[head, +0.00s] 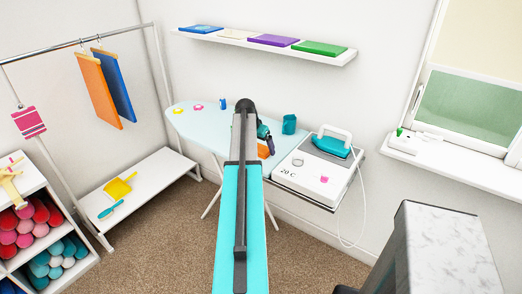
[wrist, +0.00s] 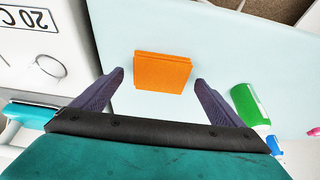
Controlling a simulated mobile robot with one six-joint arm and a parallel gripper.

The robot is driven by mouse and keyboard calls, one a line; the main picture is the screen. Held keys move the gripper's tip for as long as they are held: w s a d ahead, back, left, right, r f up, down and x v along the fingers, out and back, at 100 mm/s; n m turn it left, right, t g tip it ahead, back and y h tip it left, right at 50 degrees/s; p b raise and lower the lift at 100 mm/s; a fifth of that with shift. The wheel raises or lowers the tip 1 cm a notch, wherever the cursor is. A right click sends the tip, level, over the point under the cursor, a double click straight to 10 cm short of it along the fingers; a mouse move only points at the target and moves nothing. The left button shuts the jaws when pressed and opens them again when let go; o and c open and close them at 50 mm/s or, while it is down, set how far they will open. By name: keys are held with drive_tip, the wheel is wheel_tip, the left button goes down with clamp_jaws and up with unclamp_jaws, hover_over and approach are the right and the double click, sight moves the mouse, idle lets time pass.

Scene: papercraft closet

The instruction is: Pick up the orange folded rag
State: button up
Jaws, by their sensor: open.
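The orange folded rag (wrist: 162,72) lies flat on the pale blue ironing board (wrist: 215,40) in the wrist view. In the head view only part of the rag (head: 265,151) shows, just right of my arm, which hides the rest. My gripper (wrist: 160,80) is open and empty, with one dark finger on each side of the rag in the wrist view. The fingers appear apart from the rag; I cannot tell their height above the board. In the head view my gripper (head: 264,134) is partly hidden behind my arm.
A white ironing station (head: 305,178) with a teal iron (head: 333,143) stands right of the rag. A teal cup (head: 289,124) stands on the board behind it. A green-and-white bottle (wrist: 250,104) lies beside my right finger in the wrist view.

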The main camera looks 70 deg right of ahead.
drive_tip(key=shift+d+f, duration=0.15)
drive_tip(key=shift+f, duration=0.3)
drive_tip(key=c, duration=1.1)
